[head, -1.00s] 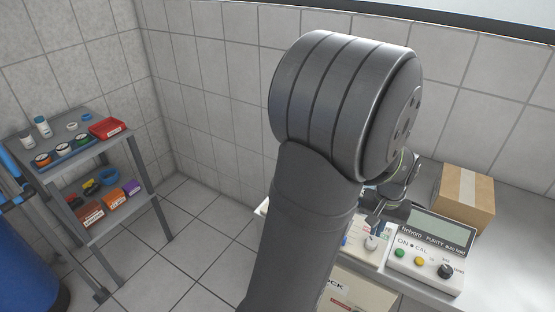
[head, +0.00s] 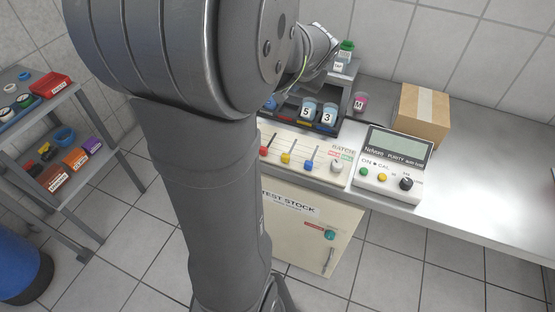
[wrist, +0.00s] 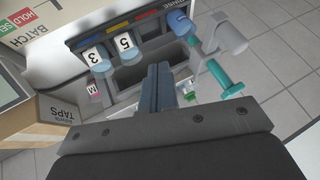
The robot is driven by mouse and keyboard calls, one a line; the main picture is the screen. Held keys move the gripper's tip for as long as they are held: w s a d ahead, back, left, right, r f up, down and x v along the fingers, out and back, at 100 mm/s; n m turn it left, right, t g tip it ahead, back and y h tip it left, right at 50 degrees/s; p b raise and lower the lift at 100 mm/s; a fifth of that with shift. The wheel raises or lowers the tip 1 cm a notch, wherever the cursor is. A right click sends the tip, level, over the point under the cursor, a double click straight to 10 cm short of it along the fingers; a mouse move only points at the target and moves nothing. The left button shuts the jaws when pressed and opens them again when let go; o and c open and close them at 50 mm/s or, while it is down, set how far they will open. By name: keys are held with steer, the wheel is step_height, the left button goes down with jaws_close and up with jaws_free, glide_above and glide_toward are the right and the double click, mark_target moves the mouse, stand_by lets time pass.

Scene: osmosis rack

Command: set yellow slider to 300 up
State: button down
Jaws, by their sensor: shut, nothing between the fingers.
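The yellow slider (head: 285,157) is a small yellow knob on the cream batch panel (head: 318,175), between a red slider (head: 263,151) and a blue slider (head: 309,164). Its scale markings are too small to read. In the wrist view, a corner of the batch panel (wrist: 52,42) shows at the upper left, without the yellow slider. My gripper (wrist: 158,68) is shut and empty, above the dark rack (wrist: 140,72) holding numbered cups. In the head view my arm hides the gripper's fingers.
A purity meter (head: 392,165) and a cardboard box (head: 421,115) stand right of the panel. Cups 5 and 3 (head: 328,115) sit behind it. A teal-handled part (wrist: 224,78) is right of my fingers. The counter's right side (head: 480,170) is clear.

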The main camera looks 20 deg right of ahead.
steer(key=w+a+r+m+t+h, duration=0.4)
steer(key=w+a+r+m+h, duration=0.15)
steer(key=a+m, duration=0.3)
steer(key=s+a+f+m+g+h, duration=0.1)
steer(key=s+a+f+m+g, duration=0.35)
steer(key=s, duration=0.45)
steer(key=s+a+f+m+g, duration=0.4)
steer(key=s+g, duration=0.2)
steer(key=s, duration=0.3)
glide_toward(285, 158)
step_height(285, 158, down, 7)
steer(key=s+d, duration=0.2)
steer(key=shift+w+d+r, duration=0.15)
steer(key=shift+w+d, duration=0.55)
steer(key=shift+w, duration=0.1)
